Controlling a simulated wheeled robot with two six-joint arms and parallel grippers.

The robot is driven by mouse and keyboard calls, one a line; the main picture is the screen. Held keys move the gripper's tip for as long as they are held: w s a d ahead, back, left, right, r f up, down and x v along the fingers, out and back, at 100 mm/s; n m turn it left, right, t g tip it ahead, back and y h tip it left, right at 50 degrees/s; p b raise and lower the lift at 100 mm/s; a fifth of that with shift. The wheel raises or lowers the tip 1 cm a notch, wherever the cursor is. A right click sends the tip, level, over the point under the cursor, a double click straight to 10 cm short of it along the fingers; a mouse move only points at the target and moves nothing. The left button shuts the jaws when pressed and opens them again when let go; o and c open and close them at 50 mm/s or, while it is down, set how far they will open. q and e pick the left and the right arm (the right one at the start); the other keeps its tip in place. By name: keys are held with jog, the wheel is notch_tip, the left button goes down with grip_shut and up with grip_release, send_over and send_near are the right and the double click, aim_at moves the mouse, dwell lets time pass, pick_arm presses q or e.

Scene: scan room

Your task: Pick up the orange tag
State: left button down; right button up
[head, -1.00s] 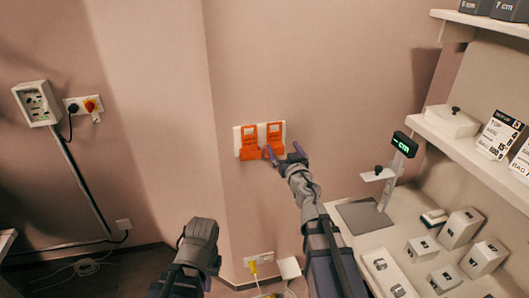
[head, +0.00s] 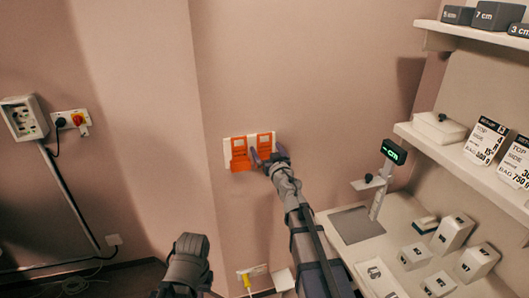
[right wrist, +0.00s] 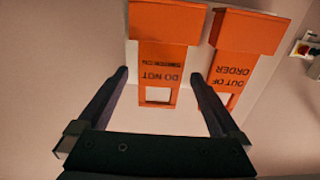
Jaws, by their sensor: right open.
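Two orange tags hang side by side on a white plate (head: 252,140) on the wall. The left tag in the head view (head: 240,155) reads "OUT OF ORDER" in the right wrist view (right wrist: 240,55), where the lettering is upside down. The right tag in the head view (head: 264,141) begins "DO NOT" in the right wrist view (right wrist: 160,65). My right gripper (head: 267,155) is open in front of the right tag, and in the right wrist view (right wrist: 160,80) its fingers lie on either side of the "DO NOT" tag. I cannot tell whether they touch it.
A white counter (head: 390,235) with a green-display device (head: 393,152) and several small boxes is on the right, under shelves (head: 450,148). A socket with a yellow plug (head: 250,275) is low on the wall. A switch box (head: 22,118) is at far left.

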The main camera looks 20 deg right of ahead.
jog(key=shift+w, duration=0.55)
jog(key=shift+s, duration=0.1)
jog(key=c, duration=1.3)
jog(key=shift+r, duration=0.1)
jog(key=shift+c, duration=0.2)
notch_tip(320, 180, up, 10)
jog(key=p, duration=1)
